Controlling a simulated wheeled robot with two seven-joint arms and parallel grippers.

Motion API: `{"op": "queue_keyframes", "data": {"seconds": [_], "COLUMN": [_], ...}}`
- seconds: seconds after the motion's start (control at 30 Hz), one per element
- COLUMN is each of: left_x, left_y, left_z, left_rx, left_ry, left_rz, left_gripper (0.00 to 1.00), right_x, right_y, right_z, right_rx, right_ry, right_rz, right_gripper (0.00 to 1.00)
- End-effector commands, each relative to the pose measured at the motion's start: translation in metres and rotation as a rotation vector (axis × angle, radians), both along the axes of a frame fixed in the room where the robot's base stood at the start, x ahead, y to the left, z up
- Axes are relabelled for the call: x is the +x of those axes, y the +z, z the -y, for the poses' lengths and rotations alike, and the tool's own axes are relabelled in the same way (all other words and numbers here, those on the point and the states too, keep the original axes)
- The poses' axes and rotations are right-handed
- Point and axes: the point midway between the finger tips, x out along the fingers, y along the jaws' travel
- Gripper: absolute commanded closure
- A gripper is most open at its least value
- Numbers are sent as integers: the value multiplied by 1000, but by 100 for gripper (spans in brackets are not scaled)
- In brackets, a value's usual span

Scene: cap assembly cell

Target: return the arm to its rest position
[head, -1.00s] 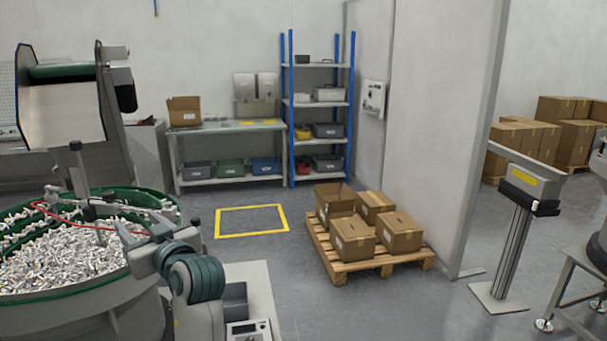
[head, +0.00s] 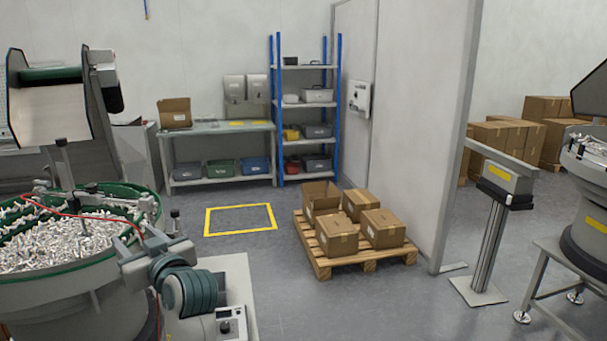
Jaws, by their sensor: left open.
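My left gripper (head: 130,260) is low at the left, in front of the right rim of the green-lined feeder bowl (head: 68,280). It is open, and I see nothing held in it. Behind it come my grey wrist and teal, rounded arm joints. The rest of my left arm is cut off by the bottom edge. I cannot tell how far the gripper is from the bowl. My right gripper is out of view.
A control box (head: 230,325) stands close to the right of my left arm. A pallet (head: 322,270) with cartons, a yellow floor frame (head: 240,232), a partition (head: 415,130) and a post (head: 487,245) stand beyond. Grey floor lies open in the middle.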

Motion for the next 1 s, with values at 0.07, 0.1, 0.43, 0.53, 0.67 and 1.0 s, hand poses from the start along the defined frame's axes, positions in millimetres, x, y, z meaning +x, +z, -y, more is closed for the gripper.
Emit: {"op": "queue_keyframes", "data": {"seconds": [0.07,0.1,0.43,0.53,0.67,1.0], "left_x": [-2,-4,-24,-38,-68,-192], "left_y": [-11,-17,-94,-130,-191,-336], "left_z": [0,0,4,8,16,54], "left_rx": [-4,-7,-46,-64,-99,-209], "left_ry": [-8,-14,-89,-129,-202,-444], "left_rz": [-18,-29,-170,-238,-364,-735], "left_gripper": [52,52,52,52,52,52], "right_x": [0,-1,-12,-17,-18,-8], "right_y": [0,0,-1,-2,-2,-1], "right_z": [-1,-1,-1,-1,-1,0], "right_rx": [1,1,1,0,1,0], "right_ry": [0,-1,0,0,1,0], "right_rz": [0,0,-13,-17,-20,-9], "right_gripper": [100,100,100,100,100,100]}}
